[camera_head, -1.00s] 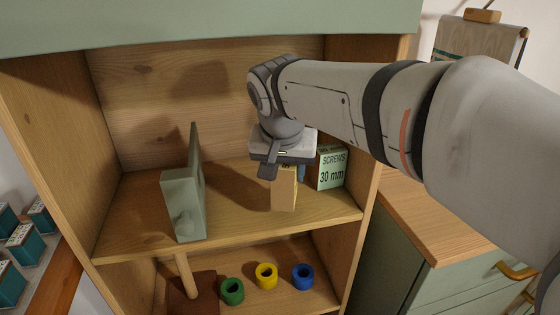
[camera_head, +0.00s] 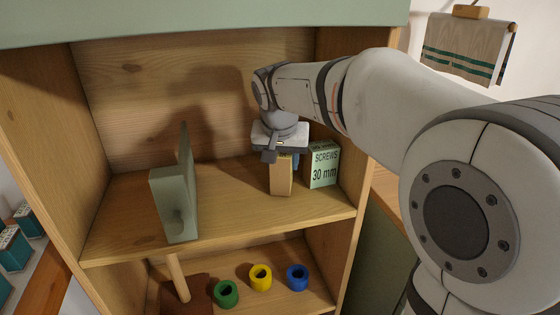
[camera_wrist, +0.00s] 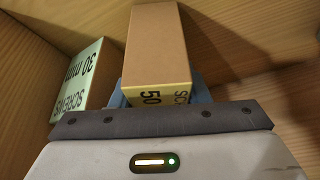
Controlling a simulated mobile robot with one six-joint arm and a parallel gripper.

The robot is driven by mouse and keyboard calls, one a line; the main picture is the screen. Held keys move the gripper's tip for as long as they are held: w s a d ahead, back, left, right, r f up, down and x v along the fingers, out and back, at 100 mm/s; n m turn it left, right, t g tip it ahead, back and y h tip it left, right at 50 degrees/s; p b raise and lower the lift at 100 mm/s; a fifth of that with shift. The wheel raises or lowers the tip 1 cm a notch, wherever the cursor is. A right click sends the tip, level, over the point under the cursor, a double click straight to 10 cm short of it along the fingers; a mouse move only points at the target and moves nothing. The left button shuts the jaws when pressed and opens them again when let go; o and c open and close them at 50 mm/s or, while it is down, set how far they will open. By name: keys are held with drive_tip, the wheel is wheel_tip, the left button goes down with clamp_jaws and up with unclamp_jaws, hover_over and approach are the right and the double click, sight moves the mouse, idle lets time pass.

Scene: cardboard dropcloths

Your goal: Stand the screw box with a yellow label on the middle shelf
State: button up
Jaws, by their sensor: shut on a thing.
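The screw box with a yellow label (camera_head: 281,177) is brown cardboard and upright at the middle shelf (camera_head: 235,210), towards its right side. In the wrist view the box (camera_wrist: 158,50) shows its yellow face marked 50. My gripper (camera_head: 280,158) is above the box and shut on it. The fingers are mostly hidden, and blue parts show on both sides of the box in the wrist view. The box's base is at or very near the shelf surface; I cannot tell if it touches.
A green-labelled 30 mm screw box (camera_head: 323,166) stands just right of the held box, near the right wall. A grey-green bracket-like piece (camera_head: 174,195) stands on the left. Green (camera_head: 226,294), yellow (camera_head: 260,278) and blue (camera_head: 297,278) rings lie below. Shelf between bracket and box is clear.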

drive_tip(key=shift+f, duration=0.15)
drive_tip(key=o, duration=1.1)
